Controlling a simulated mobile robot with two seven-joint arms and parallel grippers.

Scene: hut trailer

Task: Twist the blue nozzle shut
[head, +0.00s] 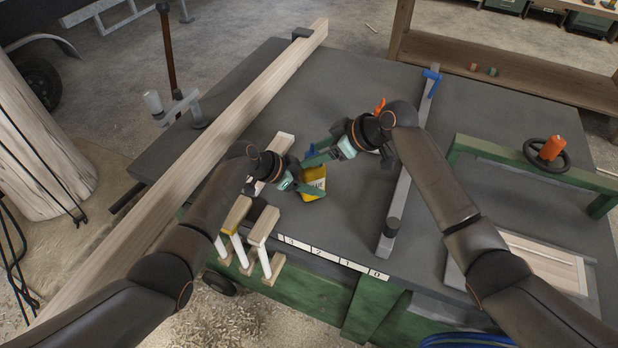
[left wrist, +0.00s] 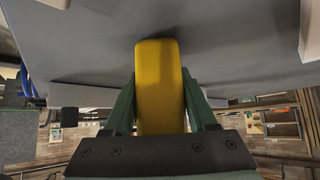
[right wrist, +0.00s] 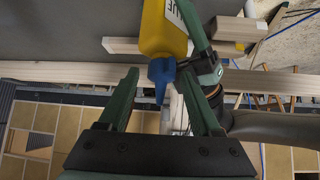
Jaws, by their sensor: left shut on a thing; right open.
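A yellow glue bottle (head: 315,184) with a pale label is held over the grey bench top. My left gripper (head: 304,187) is shut on its body; the left wrist view shows the yellow side (left wrist: 160,88) between both fingers. The blue nozzle (right wrist: 162,76) points toward my right gripper in the right wrist view. It also shows small in the head view (head: 311,151). My right gripper (right wrist: 159,82) is open, with one finger on each side of the nozzle. A gap shows at the left finger; contact at the right finger is unclear. How far the nozzle is turned cannot be told.
A long timber beam (head: 215,150) crosses the bench on the left. A metal bar clamp (head: 405,180) lies right of the right gripper. Wooden blocks and white-handled brushes (head: 262,228) sit at the front edge. A green frame (head: 500,153) stands at the right.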

